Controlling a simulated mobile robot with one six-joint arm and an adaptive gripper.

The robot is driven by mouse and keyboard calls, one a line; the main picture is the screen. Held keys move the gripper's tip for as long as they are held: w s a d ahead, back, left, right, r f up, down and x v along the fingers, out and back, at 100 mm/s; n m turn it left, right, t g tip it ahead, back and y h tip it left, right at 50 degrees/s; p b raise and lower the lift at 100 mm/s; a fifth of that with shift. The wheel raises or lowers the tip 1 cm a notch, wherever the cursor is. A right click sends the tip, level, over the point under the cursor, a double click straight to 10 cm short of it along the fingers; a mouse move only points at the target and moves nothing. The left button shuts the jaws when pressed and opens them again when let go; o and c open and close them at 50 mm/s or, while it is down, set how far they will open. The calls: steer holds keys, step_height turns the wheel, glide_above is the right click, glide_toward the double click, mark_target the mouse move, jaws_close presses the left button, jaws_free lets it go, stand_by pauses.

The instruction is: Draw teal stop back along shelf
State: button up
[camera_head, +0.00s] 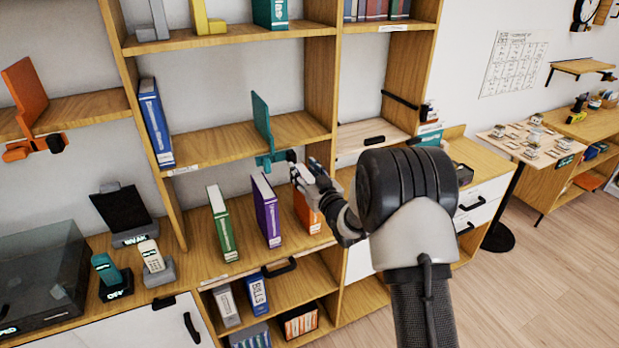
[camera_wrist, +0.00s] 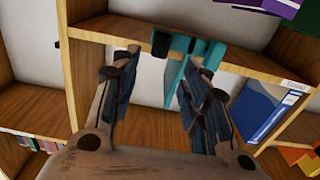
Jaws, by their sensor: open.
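The teal stop (camera_head: 263,120) is an upright plate on the middle shelf (camera_head: 215,140), with a teal clamp at the shelf's front edge. A small dark piece is at the clamp's right side. My gripper (camera_head: 303,171) is just right of the clamp, in front of the shelf edge. In the wrist view the teal stop (camera_wrist: 174,82) shows beyond and between the spread fingers of my gripper (camera_wrist: 164,72). The fingers are open; whether either touches the stop cannot be told. A blue binder (camera_head: 155,122) stands at the shelf's left end; it also shows in the wrist view (camera_wrist: 262,108).
Green (camera_head: 222,222), purple (camera_head: 266,210) and orange (camera_head: 307,212) books stand on the shelf below. An orange stop (camera_head: 26,90) is on the left shelf. An upright divider (camera_head: 321,85) bounds the bay's right side. Shelf room between binder and teal stop is clear.

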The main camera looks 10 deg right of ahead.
steer(key=v, duration=0.3)
steer(key=shift+s, duration=0.25)
steer(key=shift+d+r, duration=0.1)
steer(key=shift+r, duration=0.05)
steer(key=s+d+r+m+g+h, duration=0.1)
steer(key=s+d+r+g+h, duration=0.15)
steer(key=s+r, duration=0.4)
steer(key=s+d+r+m+g+h, duration=0.1)
steer(key=s+d+r+g+h, duration=0.2)
steer(key=s, duration=0.6)
steer(key=s+a+f+g, duration=0.1)
steer(key=s+g, duration=0.1)
steer(key=s, duration=0.8)
steer(key=s+a+g, duration=0.1)
steer(key=s+g, duration=0.2)
steer(key=s, duration=0.8)
steer(key=s+a+f+m+g, duration=0.1)
steer(key=s+g, duration=0.1)
steer(key=s, duration=0.9)
steer(key=shift+s+a+f, duration=0.15)
steer(key=shift+a+f, duration=0.1)
steer(key=shift+f, duration=0.15)
